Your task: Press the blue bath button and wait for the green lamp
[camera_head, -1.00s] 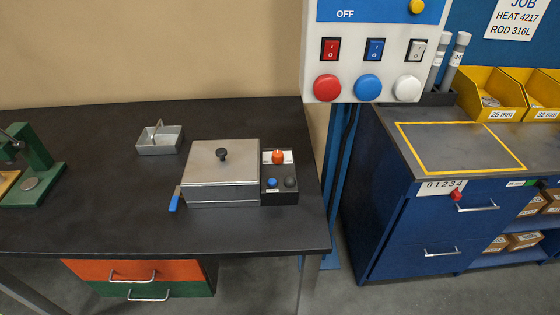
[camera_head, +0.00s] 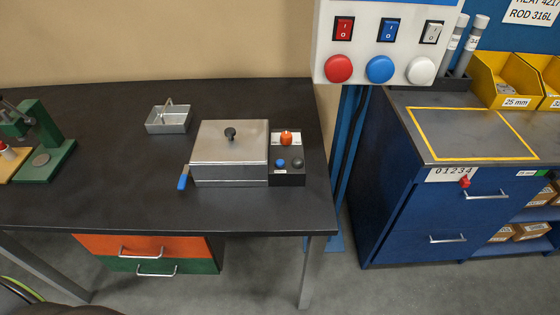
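The bath is a steel box with a flat lid and black knob (camera_head: 230,135), standing closed on the black bench. Its dark control box (camera_head: 287,179) is joined to its right side. The small blue bath button (camera_head: 280,163) is on the control box, below an orange knob (camera_head: 286,138). A dark round lamp (camera_head: 297,163) is just right of the blue button; it shows no green light. A blue-handled lever (camera_head: 183,181) sticks out at the bath's left front. Neither of my grippers is in view.
A small steel tray (camera_head: 169,119) and a green press (camera_head: 45,150) stand on the bench (camera_head: 110,180). A hanging panel (camera_head: 385,45) with large red, blue and white buttons is at upper right. A blue cabinet (camera_head: 420,215) stands right. Bench front is clear.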

